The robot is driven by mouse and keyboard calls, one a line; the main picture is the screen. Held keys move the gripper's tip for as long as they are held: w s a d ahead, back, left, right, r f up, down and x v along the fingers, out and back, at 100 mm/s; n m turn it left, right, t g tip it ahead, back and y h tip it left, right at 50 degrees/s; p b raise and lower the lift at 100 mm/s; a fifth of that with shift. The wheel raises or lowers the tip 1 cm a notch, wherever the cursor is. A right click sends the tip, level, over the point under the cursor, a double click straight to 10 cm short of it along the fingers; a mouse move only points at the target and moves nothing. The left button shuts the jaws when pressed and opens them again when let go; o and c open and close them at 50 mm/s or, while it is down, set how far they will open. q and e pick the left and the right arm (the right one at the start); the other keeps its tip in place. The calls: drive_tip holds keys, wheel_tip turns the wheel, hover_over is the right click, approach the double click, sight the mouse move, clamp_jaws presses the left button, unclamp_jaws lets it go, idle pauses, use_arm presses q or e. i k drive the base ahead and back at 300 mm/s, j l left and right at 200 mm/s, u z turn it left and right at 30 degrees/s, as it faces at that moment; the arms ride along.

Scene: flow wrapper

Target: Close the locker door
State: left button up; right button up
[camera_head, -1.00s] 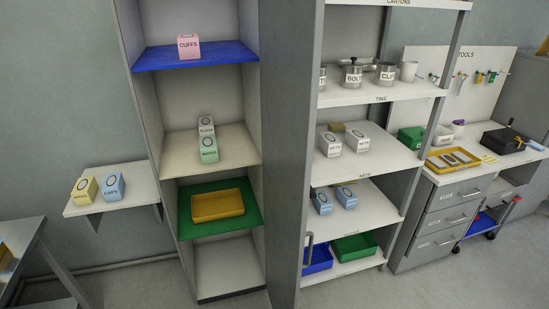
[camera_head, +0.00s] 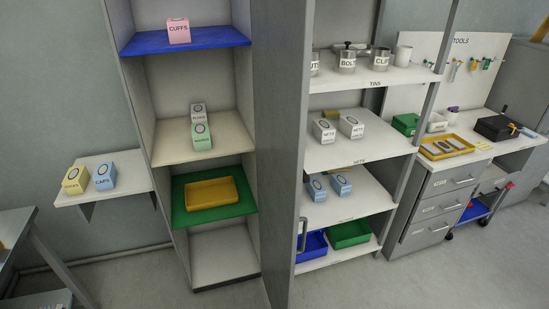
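The locker (camera_head: 200,107) stands open left of centre, with its inside in plain view. Its grey door (camera_head: 279,150) is swung out toward me on the right side and shows nearly edge-on. A vertical handle (camera_head: 303,234) shows low on the door's right-hand face. Neither of my grippers is in view.
A wall shelf (camera_head: 128,181) with a yellow box (camera_head: 76,179) and a blue CAPS box (camera_head: 105,175) is left of the locker. An open rack (camera_head: 384,148) stands right behind the door. A drawer bench (camera_head: 437,207) is farther right. Bare floor (camera_head: 380,287) shows at lower right.

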sight(283, 30)
drive_tip(key=i+l+u, duration=0.1)
drive_tip(key=l+u, duration=0.35)
drive_tip(key=l, duration=0.55)
drive_tip(key=k+l+u, duration=0.1)
drive_tip(key=l+u, duration=0.35)
drive_tip(key=l, duration=0.55)
drive_tip(key=k+l+z, duration=0.3)
drive_tip(key=k+l, duration=0.3)
drive_tip(key=k, duration=0.1)
